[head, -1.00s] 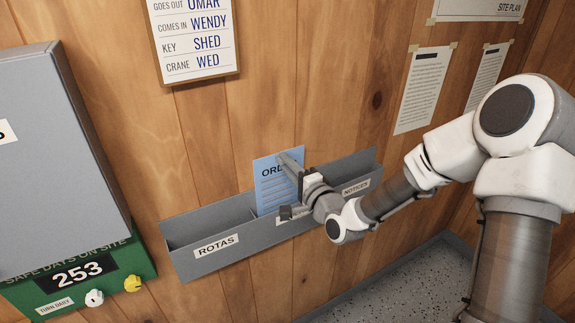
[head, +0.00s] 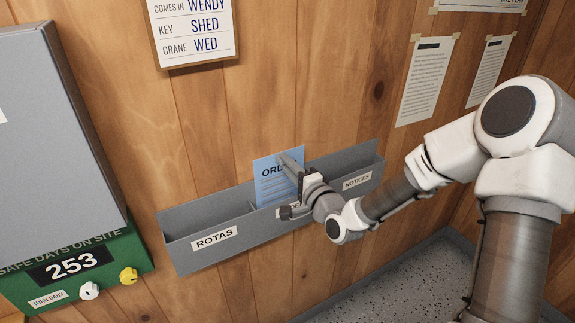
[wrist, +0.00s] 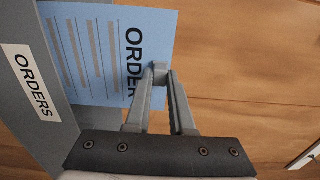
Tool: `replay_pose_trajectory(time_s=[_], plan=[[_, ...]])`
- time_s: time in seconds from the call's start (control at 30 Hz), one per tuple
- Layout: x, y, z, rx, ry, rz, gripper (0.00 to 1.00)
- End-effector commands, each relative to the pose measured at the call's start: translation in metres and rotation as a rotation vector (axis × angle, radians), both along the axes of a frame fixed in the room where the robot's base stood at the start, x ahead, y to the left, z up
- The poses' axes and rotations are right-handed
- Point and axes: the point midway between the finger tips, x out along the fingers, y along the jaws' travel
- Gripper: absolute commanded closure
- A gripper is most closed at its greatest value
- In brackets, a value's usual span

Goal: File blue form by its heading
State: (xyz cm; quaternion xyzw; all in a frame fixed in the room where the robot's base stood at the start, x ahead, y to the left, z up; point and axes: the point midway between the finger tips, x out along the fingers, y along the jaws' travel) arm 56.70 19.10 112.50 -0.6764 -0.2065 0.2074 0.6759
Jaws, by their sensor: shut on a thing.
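The blue form (head: 268,185) is upright at the grey wall rack (head: 185,258), its heading partly covered by my gripper (head: 290,160) in the head view. In the wrist view the form (wrist: 100,50) shows a heading reading "ORDER", its end hidden by my fingertips (wrist: 160,72). My gripper is shut on the form's top edge area. The form's lower part is hidden behind the front wall of the middle compartment, whose label (wrist: 33,80) reads "ORDERS" in the wrist view. Whether the form touches the compartment's bottom is hidden.
The left compartment is labelled "ROTAS" (head: 214,237) and the right one "NOTICES" (head: 356,182); both look empty. A grey cabinet (head: 60,140) and a green day-counter board (head: 110,250) are at the left. A name board (head: 195,35) hangs above; papers (head: 425,80) are at the right.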

Motion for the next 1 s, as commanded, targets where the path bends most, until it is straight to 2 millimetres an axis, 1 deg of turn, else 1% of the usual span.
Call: replay_pose_trajectory(time_s=[0.53, 1.0], plan=[[0.0, 0.0, -0.03, 0.001, 0.001, 0.0, 1.0], [0.0, 0.0, -0.031, 0.0, 0.0, 0.0, 1.0]])
